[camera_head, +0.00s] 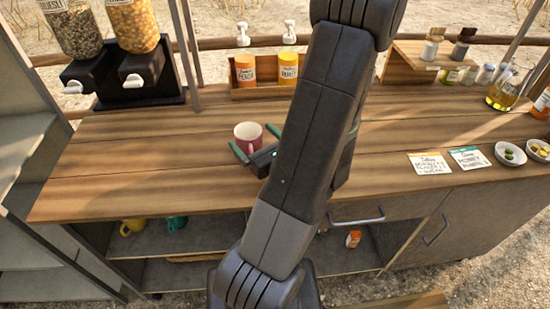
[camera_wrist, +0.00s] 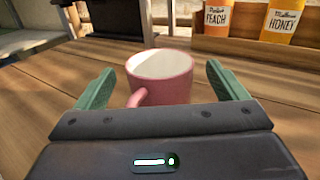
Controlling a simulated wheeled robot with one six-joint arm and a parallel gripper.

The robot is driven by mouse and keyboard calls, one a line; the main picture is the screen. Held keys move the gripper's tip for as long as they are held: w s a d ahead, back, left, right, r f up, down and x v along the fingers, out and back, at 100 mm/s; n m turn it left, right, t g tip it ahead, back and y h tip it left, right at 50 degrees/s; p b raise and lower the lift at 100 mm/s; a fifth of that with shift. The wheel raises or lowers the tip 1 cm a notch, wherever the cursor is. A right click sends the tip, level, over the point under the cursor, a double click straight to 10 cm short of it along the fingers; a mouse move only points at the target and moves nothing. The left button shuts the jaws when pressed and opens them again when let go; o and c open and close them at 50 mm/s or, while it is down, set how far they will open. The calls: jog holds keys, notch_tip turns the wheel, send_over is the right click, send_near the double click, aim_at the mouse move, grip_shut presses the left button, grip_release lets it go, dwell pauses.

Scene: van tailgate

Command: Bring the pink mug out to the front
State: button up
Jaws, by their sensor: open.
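The pink mug (camera_head: 248,136) stands upright on the wooden counter (camera_head: 130,160), in the middle of the head view. It has a pale inside. In the wrist view the mug (camera_wrist: 160,78) sits straight ahead, with its handle toward me at the lower left. My gripper (camera_head: 256,147) is open, with green fingers to either side of the mug. In the wrist view my gripper (camera_wrist: 165,88) shows clear gaps between each finger and the mug. The gripper body hides the lowest part of the mug.
Peach (camera_head: 245,69) and honey (camera_head: 288,69) bottles stand in a wooden rack behind the mug. A dispenser (camera_head: 130,70) stands at the back left. Cards (camera_head: 430,163) and small bowls (camera_head: 509,153) lie at the right. The counter left of the mug is clear. Yellow (camera_head: 132,227) and teal (camera_head: 176,223) mugs sit on the shelf below.

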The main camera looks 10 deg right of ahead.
jog(key=v, duration=1.2)
jog(key=shift+s+b, duration=0.15)
jog(key=shift+b, duration=0.25)
jog(key=shift+p+x, duration=0.55)
jog(key=shift+x, duration=6.1)
jog(key=shift+d+r, duration=0.1)
